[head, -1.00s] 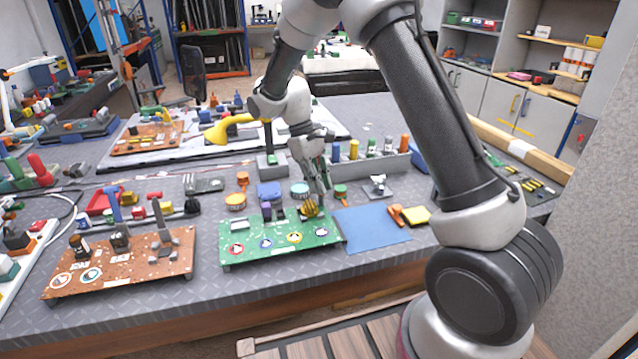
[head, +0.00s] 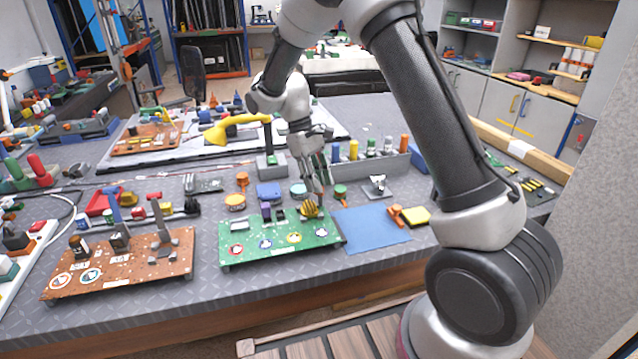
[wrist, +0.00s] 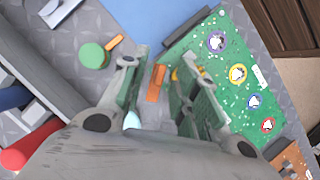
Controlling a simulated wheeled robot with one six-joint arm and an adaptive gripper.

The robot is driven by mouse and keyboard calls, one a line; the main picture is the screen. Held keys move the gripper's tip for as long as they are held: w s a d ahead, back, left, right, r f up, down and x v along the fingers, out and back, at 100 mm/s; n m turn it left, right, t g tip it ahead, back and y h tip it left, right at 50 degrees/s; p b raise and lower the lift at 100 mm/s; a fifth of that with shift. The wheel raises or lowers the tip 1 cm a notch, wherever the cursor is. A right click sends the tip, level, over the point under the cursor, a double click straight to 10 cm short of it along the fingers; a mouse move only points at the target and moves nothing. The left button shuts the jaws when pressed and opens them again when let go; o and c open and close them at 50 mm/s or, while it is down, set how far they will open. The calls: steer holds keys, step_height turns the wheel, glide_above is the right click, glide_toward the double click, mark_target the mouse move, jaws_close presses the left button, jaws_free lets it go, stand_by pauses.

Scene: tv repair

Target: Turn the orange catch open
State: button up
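A small orange bar, which looks like the orange catch (wrist: 156,83), shows between my fingers in the wrist view, by the edge of the green circuit board (wrist: 238,50). The board also shows in the head view (head: 275,249), where I cannot make out the catch behind my fingers. My gripper (wrist: 161,62) is open, with one finger on each side of the orange bar. I cannot tell whether either finger touches it. In the head view my gripper (head: 319,188) points down at the board's back right corner, next to a yellow ribbed part (head: 310,209).
A green round cap (wrist: 92,55) stands near my fingers. A grey rack (head: 372,163) of coloured pegs stands behind. A brown board (head: 130,272) lies left.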

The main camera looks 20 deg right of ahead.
steer(key=v, duration=1.1)
steer(key=s+d+r+m+t+y, duration=0.1)
steer(key=s+d, duration=0.4)
steer(key=s, duration=0.5)
steer(key=s+d+r+m+t, duration=0.3)
steer(key=s+d+r, duration=0.3)
steer(key=s, duration=0.4)
steer(key=s+d+r+m+t+y, duration=0.1)
steer(key=s+d+r+m+t, duration=0.1)
steer(key=s+d, duration=0.4)
steer(key=s+r+t, duration=0.1)
steer(key=s+t, duration=0.1)
steer(key=s, duration=0.3)
steer(key=shift+d+r+m+y, duration=0.25)
steer(key=shift+r+m+y, duration=0.05)
steer(key=shift+r+m, duration=0.1)
